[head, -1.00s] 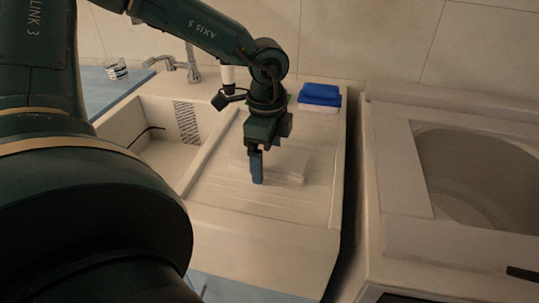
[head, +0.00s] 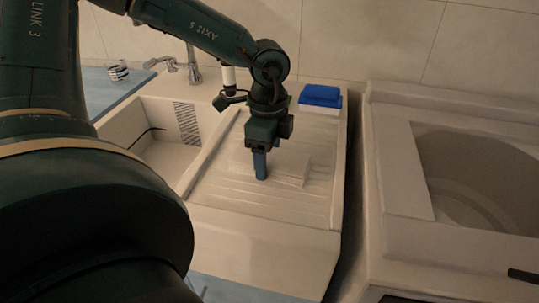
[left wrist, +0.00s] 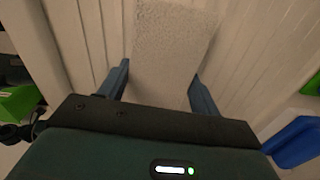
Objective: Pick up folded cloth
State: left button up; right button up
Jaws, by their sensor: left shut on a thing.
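The folded cloth (left wrist: 172,50) is pale and textured. In the left wrist view it lies between the two blue fingers of my left gripper (left wrist: 160,92), which is shut on it. In the head view the cloth (head: 293,172) shows as a pale, low shape on the ribbed drainboard, just right of the fingers of my left gripper (head: 261,176). The gripper points down and hides part of the cloth. I cannot tell whether the cloth is clear of the board. My right gripper is not in view.
The drainboard (head: 245,205) adjoins a sink basin (head: 160,150) with a faucet (head: 192,65) behind. A blue-topped item (head: 320,96) stands at the back right. A green item (left wrist: 18,103) shows in the left wrist view. A washer-like tub (head: 465,175) is at right.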

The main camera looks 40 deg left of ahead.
aim_at(268, 156)
pick_arm(q)
jog(key=shift+r, duration=0.1)
notch_tip(268, 156, up, 16)
jog(key=r+p, duration=0.1)
jog(key=s+a+f+t+y+b, duration=0.1)
jog(key=s+a+f+y+b, duration=0.15)
jog(key=s+a+b, duration=0.5)
jog(key=s+a+f+t+y+b, duration=0.1)
jog(key=s+a+t+y+b, duration=0.2)
jog(key=a+b, duration=0.65)
jog(key=w+a+f+p, duration=0.1)
jog(key=w+a+p, duration=0.1)
jog(key=a, duration=0.5)
jog(key=w+a+f+g+p, duration=0.1)
jog(key=w+a+p, duration=0.2)
jog(key=a+p, duration=0.2)
jog(key=shift+w+a+f, duration=0.35)
jog(key=shift+a, duration=0.7)
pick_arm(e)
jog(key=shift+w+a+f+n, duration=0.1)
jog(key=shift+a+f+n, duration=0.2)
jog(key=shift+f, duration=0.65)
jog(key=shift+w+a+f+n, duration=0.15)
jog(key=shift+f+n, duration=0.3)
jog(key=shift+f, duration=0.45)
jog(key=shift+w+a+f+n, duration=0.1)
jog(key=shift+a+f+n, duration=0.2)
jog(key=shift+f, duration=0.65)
